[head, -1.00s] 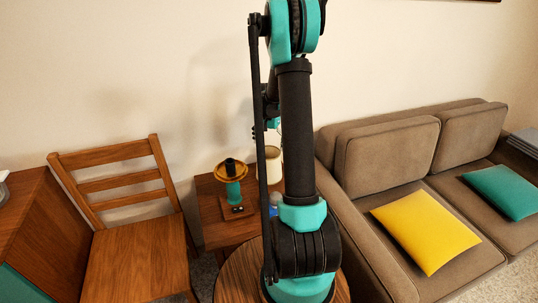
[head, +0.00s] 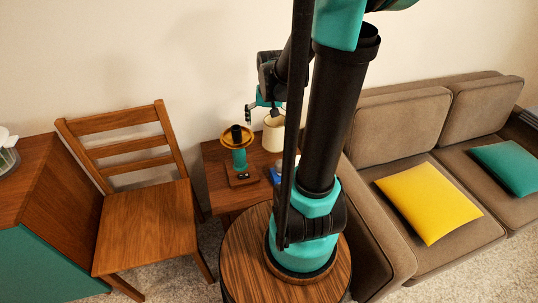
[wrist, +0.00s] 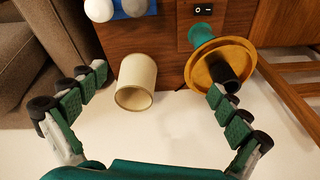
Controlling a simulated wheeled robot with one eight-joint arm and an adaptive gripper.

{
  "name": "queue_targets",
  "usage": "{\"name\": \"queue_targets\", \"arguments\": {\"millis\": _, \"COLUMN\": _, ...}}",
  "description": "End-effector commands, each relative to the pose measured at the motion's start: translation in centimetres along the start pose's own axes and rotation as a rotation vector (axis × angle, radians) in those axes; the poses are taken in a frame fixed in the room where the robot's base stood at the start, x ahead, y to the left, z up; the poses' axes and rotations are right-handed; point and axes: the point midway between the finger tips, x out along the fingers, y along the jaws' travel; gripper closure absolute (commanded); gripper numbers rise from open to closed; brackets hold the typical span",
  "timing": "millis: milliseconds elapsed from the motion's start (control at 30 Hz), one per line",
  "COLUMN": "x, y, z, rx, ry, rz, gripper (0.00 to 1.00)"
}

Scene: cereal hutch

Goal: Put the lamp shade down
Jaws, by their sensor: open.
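The lamp shade (head: 273,133) is a cream open cylinder. It stands on the wooden side table, beside the lamp base and apart from it; its open end also faces me in the wrist view (wrist: 136,80). The lamp base (head: 239,160) has a teal stem, a gold disc and a black socket, seen also in the wrist view (wrist: 218,60). My gripper (wrist: 158,80) is open and empty. Its fingers are spread on either side of the shade in the picture, with no visible contact. In the head view my arm partly covers the table.
The side table (head: 214,160) also bears a blue item (wrist: 134,8) with white balls. A wooden chair (head: 147,225) stands left of it, a brown sofa (head: 400,130) right. A cabinet (head: 60,215) is at far left. The wall is close behind the table.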

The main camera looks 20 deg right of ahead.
Motion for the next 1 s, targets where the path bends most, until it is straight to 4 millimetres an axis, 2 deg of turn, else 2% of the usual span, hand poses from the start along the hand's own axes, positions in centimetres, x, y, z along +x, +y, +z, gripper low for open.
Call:
{"name": "queue_targets", "arguments": {"millis": 33, "x": -0.3, "y": 0.0, "z": 2.3, "rx": -0.043, "ry": 0.019, "rz": -0.008, "gripper": 0.00}}
{"name": "queue_targets", "arguments": {"millis": 200, "x": -0.5, "y": 0.2, "z": 8.3, "rx": -0.181, "ry": 0.082, "rz": -0.028, "gripper": 0.00}}
{"name": "queue_targets", "arguments": {"millis": 300, "x": -0.2, "y": 0.5, "z": 10.9, "rx": -0.244, "ry": 0.112, "rz": -0.036, "gripper": 0.00}}
{"name": "queue_targets", "arguments": {"millis": 400, "x": 0.0, "y": 0.6, "z": 12.7, "rx": -0.288, "ry": 0.133, "rz": -0.041, "gripper": 0.00}}
{"name": "queue_targets", "arguments": {"millis": 567, "x": 0.3, "y": 0.8, "z": 13.8, "rx": -0.317, "ry": 0.147, "rz": -0.044, "gripper": 0.00}}
{"name": "queue_targets", "arguments": {"millis": 1000, "x": 0.3, "y": 0.8, "z": 13.8, "rx": -0.317, "ry": 0.148, "rz": -0.044, "gripper": 0.00}}
